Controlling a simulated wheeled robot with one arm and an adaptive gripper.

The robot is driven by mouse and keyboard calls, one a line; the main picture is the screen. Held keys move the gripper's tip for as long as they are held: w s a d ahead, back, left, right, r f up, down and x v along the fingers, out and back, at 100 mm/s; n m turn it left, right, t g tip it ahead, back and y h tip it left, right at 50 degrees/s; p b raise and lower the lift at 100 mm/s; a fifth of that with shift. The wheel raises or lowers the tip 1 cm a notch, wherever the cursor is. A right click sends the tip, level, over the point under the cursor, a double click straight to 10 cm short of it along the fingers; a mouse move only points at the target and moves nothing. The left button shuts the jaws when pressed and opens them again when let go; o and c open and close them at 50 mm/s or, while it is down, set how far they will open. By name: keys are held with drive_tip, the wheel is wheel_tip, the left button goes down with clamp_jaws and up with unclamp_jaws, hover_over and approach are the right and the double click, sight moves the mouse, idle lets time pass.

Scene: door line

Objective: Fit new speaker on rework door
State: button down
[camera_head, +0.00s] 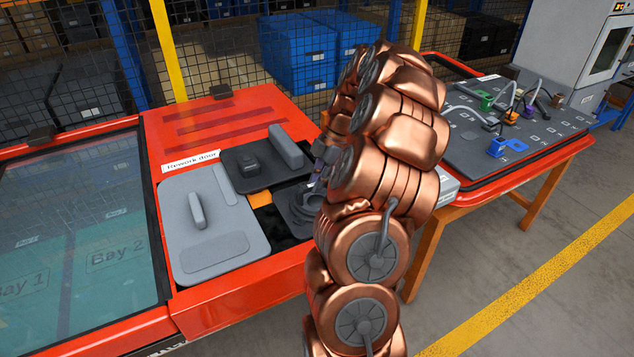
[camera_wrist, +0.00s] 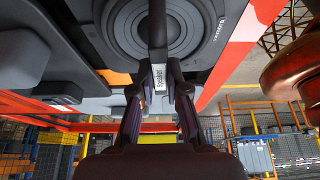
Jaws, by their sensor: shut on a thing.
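The rework door lies flat on a red-framed table, with a light grey panel (camera_head: 228,243) and a darker panel with a raised knob (camera_head: 238,178). My gripper (camera_head: 319,178) is at the door's right side, partly hidden by my copper arm. In the wrist view my gripper (camera_wrist: 159,92) is shut on an upright grip piece with a white label, above the round dark speaker (camera_wrist: 188,42). The speaker shows in the head view (camera_head: 296,207) over the door's dark lower right area. Whether it is seated or slightly raised cannot be told.
A glass-topped bay table (camera_head: 75,210) marked Bay 1 and Bay 2 is at the left. A dark board (camera_head: 515,130) with coloured connectors and cables stands at the right. Mesh fencing and blue crates (camera_head: 300,60) are behind. The floor at the lower right is clear.

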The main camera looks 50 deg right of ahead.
idle(0.8)
drive_tip(key=c, duration=1.1)
unclamp_jaws()
drive_tip(key=v, duration=1.2)
drive_tip(key=shift+s+a, duration=0.1)
